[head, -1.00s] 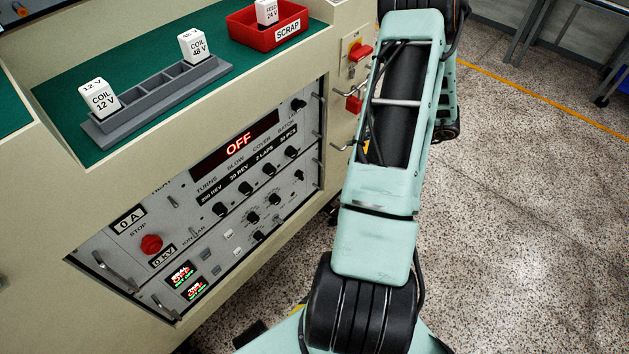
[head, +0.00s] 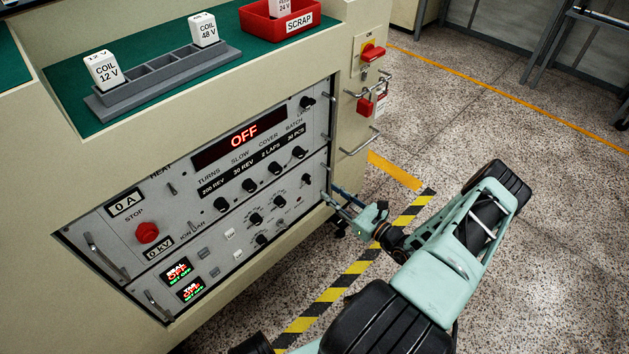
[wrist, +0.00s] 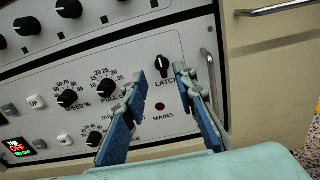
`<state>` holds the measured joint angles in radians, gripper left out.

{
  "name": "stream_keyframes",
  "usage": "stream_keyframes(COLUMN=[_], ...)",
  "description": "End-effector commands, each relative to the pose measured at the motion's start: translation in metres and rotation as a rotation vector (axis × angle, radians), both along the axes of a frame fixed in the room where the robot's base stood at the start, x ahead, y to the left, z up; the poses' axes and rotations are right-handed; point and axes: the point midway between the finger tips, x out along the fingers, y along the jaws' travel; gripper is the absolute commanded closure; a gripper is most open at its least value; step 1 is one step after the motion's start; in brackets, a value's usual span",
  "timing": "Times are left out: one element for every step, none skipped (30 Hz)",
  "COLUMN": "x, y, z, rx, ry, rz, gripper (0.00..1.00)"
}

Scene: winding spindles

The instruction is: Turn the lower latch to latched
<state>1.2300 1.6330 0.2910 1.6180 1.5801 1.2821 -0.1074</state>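The lower latch is a black knob (wrist: 163,66) on the grey panel, with a partly hidden "LATC…" label below it in the wrist view. Its grip stands nearly upright in that picture; which marked position that is cannot be read. It also shows as a small dark knob (head: 306,179) near the right edge of the lower panel in the head view. My gripper (wrist: 161,73) is open, its blue-padded fingers either side of the knob in the picture, with nothing between them that I can see held. Contact or depth cannot be told. In the head view my gripper (head: 331,193) is beside the panel's right edge.
A similar black knob (head: 307,102) sits on the upper panel. A metal handle (wrist: 209,67) stands just right of my fingers. Other dials (wrist: 108,88) are to the left, and a dark red MAINS lamp (wrist: 160,107) is below. A red stop button (head: 147,232) is further left.

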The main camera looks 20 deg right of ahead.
Motion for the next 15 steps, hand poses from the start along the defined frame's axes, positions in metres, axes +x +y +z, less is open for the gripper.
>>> stream_keyframes(x=[0.008,0.012,0.019,0.025,0.030,0.038,0.043,0.049,0.056,0.060,0.065,0.071,0.074,0.078,0.082], y=[0.003,0.006,0.009,0.010,0.012,0.015,0.017,0.019,0.022,0.023,0.025,0.027,0.028,0.029,0.030], z=[-0.001,-0.001,-0.001,-0.001,-0.002,-0.001,-0.001,-0.002,-0.002,-0.002,-0.001,-0.001,-0.001,-0.002,-0.001], rx=[-0.002,-0.002,-0.001,-0.002,-0.003,-0.004,-0.002,-0.004,-0.004,-0.004,-0.003,-0.004,-0.004,-0.004,-0.004], ry=[-0.002,-0.002,-0.003,-0.002,-0.001,-0.001,-0.002,-0.001,0.000,0.000,-0.001,0.000,0.000,0.001,0.001], rz=[0.003,0.004,0.005,0.005,0.005,0.006,0.005,0.005,0.006,0.006,0.005,0.005,0.005,0.005,0.004], gripper=[0.74,0.74,0.74,0.74,0.74,0.74,0.74,0.74,0.74,0.74,0.74,0.74,0.74,0.74,0.74])
